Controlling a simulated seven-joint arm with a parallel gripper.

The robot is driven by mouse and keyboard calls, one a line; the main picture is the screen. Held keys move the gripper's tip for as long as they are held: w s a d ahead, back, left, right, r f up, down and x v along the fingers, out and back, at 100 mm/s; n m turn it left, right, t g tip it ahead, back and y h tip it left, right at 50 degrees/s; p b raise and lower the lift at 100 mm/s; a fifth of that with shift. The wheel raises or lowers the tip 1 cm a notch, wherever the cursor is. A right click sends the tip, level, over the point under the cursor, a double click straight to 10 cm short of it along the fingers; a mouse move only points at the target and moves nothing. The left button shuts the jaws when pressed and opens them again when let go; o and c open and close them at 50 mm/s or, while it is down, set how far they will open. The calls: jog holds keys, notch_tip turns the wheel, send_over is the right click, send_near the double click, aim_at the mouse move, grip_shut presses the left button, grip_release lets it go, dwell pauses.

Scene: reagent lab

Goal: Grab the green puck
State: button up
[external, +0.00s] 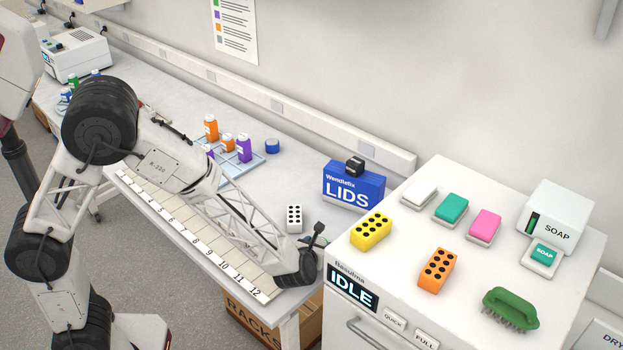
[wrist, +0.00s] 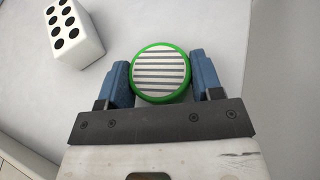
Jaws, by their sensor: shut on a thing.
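The green puck (wrist: 161,73) shows in the wrist view as a round green-rimmed disc with a grey-and-white striped top face. My gripper (wrist: 160,76) has its two blue fingers on either side of it, shut on the puck. In the external view my gripper (external: 316,240) is low at the right end of the long bench, and the puck cannot be made out there. Whether the puck touches the bench cannot be told.
A white block with black dots (wrist: 72,33) is close by, left of the puck in the wrist view; it also shows in the external view (external: 294,218). A blue LIDS box (external: 353,188) stands behind. The white cabinet (external: 390,285) rises to the right.

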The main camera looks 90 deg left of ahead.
jog(key=shift+r, duration=0.1)
jog(key=shift+r, duration=0.8)
jog(key=shift+s+r, duration=0.1)
jog(key=shift+r, duration=0.85)
jog(key=s+d, duration=0.2)
jog(key=s, duration=0.2)
jog(key=s+d, duration=0.2)
jog(key=s, duration=0.3)
jog(key=s+d+r, duration=0.1)
jog(key=s+d, duration=0.1)
jog(key=s, duration=0.2)
jog(key=shift+s+r, duration=0.1)
jog(key=shift+s, duration=0.25)
jog(key=shift+s+d, duration=0.2)
jog(key=shift+s, duration=0.2)
jog(key=shift+s, duration=0.1)
